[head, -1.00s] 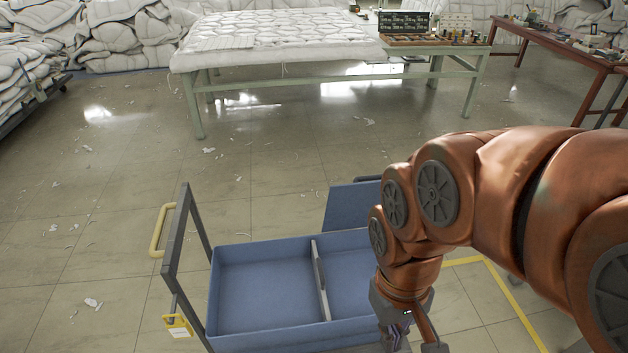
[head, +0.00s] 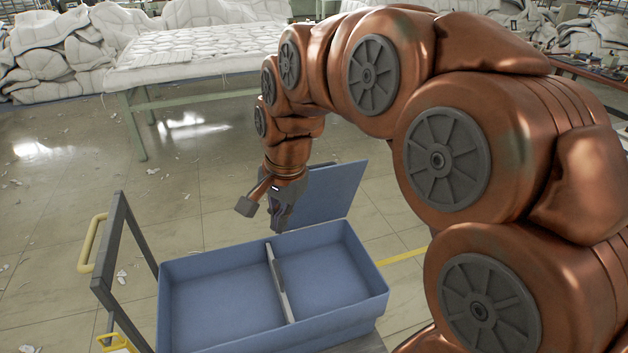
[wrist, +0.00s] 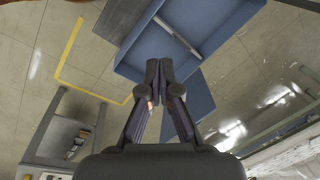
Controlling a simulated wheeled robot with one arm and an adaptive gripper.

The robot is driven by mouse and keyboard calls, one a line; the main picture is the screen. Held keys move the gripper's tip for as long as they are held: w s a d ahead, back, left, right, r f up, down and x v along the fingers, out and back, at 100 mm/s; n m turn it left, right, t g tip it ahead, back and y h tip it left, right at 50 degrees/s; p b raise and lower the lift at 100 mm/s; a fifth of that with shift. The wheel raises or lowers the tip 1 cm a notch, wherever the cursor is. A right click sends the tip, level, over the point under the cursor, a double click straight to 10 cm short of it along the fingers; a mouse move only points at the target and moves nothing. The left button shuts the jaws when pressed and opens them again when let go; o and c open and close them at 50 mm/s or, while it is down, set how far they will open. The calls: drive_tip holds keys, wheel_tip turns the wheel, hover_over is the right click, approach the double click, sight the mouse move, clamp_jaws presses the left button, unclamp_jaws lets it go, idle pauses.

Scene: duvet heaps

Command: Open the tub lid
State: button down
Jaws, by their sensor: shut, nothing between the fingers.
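The blue tub (head: 215,300) stands on a cart with its top open; a grey divider (head: 279,283) splits it into two compartments, and both look empty. Its blue lid (head: 330,195) hangs open at the far side, tilted outward behind the rim. My gripper (head: 277,226) points down above the far rim, near the divider's far end and beside the lid. In the wrist view my gripper (wrist: 160,62) has its fingertips together with nothing between them, over the edge of the tub (wrist: 215,20). The lid (wrist: 192,100) shows there partly behind the fingers.
The cart's grey frame (head: 122,225) and yellow handle (head: 90,243) stand at the tub's left. A green-legged table (head: 200,80) with a quilted duvet is at the back. White scraps litter the floor, which is otherwise clear left of the cart.

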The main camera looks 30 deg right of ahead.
drive_tip(key=w+d+f+m+t+b, duration=0.1)
drive_tip(key=w+d+f+m+b, duration=0.1)
drive_tip(key=w+d+m+b, duration=0.3)
drive_tip(key=w+d+f+m+t+b, duration=0.1)
drive_tip(key=w+f+m, duration=0.15)
drive_tip(key=w, duration=0.45)
drive_tip(key=m+t+h+b, duration=0.35)
drive_tip(key=m+b, duration=1.05)
drive_tip(key=m, duration=0.5)
approach(318, 165)
drive_tip(key=shift+t+y, duration=0.25)
drive_tip(key=shift+y, duration=0.1)
drive_tip(key=x, duration=0.4)
drive_tip(key=s+x, duration=0.1)
drive_tip(key=x, duration=0.2)
drive_tip(key=shift+a+f, duration=0.2)
drive_tip(key=shift+f, duration=0.2)
